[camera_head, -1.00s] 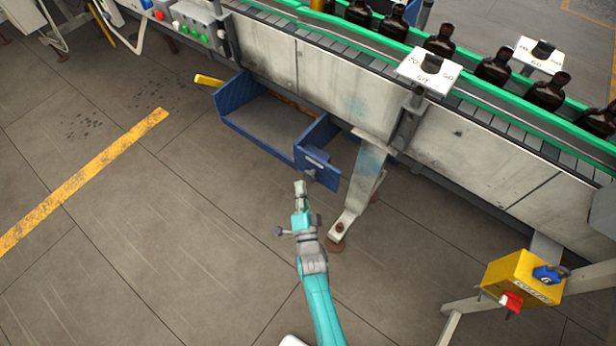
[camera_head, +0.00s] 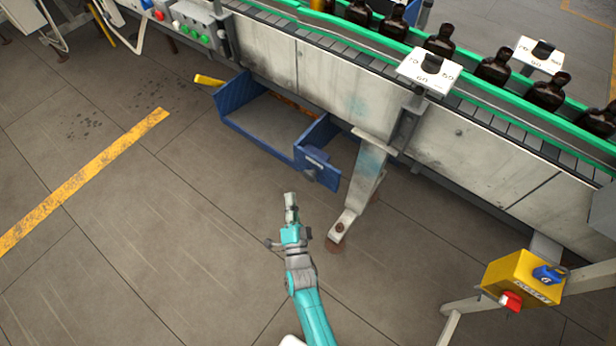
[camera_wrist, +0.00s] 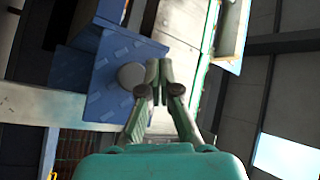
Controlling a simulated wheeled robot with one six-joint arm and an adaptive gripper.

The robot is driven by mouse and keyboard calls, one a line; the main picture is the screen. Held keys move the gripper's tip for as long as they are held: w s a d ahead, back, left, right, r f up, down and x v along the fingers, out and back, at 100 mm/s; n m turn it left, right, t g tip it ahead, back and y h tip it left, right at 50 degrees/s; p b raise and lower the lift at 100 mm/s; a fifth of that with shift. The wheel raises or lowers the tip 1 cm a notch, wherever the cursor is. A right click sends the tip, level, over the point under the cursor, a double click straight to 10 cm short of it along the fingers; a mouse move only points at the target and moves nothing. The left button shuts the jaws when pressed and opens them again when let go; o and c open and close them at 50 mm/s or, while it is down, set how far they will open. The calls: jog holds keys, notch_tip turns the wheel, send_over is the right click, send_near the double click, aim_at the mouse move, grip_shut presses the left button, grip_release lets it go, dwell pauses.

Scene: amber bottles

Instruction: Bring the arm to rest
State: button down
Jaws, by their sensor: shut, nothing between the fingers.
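My gripper (camera_head: 290,200) is at the end of my teal arm, over the floor in front of the conveyor in the head view. It is apart from the open blue drawer (camera_head: 228,98) and from the metal support leg (camera_head: 362,185). In the wrist view my gripper (camera_wrist: 158,72) has its fingertips together with nothing between them. Behind the fingers there, the blue drawer front (camera_wrist: 105,75) shows with a round grey part on it.
A conveyor with green rails (camera_head: 480,85) carries several dark bottles (camera_head: 492,68) at the top right. A yellow box (camera_head: 522,278) with a red and a blue knob stands at the lower right. The floor (camera_head: 150,240) to the left is clear, with a yellow stripe (camera_head: 85,180).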

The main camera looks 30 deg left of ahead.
jog(key=shift+d, duration=0.1)
dwell(0.4)
jog(key=s+d+n+h, duration=0.1)
jog(key=s+d+h, duration=0.3)
jog(key=d, duration=1)
jog(key=s+d+n+h, duration=0.15)
jog(key=s+d, duration=0.45)
jog(key=d, duration=0.9)
jog(key=s+d+r+n+g+h, duration=0.1)
jog(key=s+d+r+h, duration=0.6)
jog(key=s+d+r, duration=0.8)
jog(key=s+r, duration=0.3)
jog(key=shift+s+r+h, duration=0.2)
jog(key=shift+h, duration=0.15)
jog(key=shift+f, duration=0.1)
